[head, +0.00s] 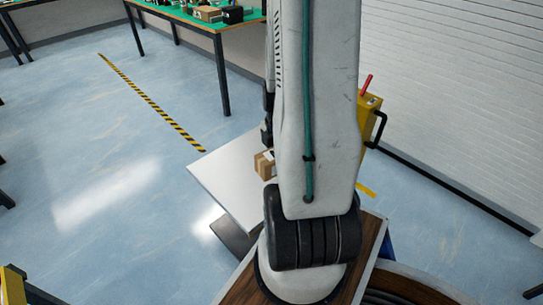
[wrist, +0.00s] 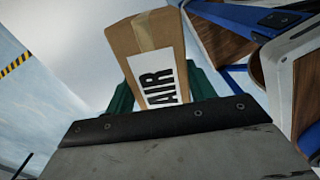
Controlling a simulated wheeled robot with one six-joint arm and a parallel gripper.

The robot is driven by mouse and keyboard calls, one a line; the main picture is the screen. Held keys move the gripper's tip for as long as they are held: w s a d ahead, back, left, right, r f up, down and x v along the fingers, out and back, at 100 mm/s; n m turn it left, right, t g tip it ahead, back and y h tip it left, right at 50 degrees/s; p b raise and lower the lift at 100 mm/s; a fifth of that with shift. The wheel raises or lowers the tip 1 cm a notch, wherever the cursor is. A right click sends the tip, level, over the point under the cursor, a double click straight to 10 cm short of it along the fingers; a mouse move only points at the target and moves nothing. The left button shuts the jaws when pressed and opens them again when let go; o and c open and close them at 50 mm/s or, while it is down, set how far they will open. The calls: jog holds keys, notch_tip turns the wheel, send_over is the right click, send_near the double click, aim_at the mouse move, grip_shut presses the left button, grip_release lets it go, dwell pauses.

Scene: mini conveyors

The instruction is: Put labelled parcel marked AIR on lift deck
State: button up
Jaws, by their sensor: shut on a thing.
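The parcel marked AIR (wrist: 148,38) is a brown cardboard box with tape and a white label, held between the green fingers of my gripper (wrist: 163,92) in the wrist view. In the head view the parcel (head: 264,164) shows partly, left of my arm, over the pale lift deck (head: 222,178). My arm hides part of the parcel, most of the gripper and the right part of the deck. I cannot tell whether the parcel touches the deck.
A green-topped table (head: 190,14) with boxes stands at the back. A yellow unit (head: 369,117) with a black handle and red stick is right of my arm. Yellow-black tape (head: 150,101) marks the floor. The deck's visible left part is bare.

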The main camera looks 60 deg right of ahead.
jog(key=s+d+f+n, duration=0.2)
jog(key=s+f, duration=0.5)
jog(key=f, duration=0.2)
jog(key=w, duration=0.5)
jog(key=w+d+f, duration=0.1)
jog(key=w, duration=0.4)
jog(key=w+f, duration=0.1)
jog(key=w, duration=0.4)
jog(key=shift+w+d, duration=0.15)
jog(key=shift+d, duration=0.1)
jog(key=shift+w+f, duration=0.25)
jog(key=shift+f, duration=0.65)
jog(key=shift+w+f, duration=0.2)
jog(key=shift+f, duration=0.65)
jog(key=shift+f, duration=0.15)
jog(key=o, duration=1.3)
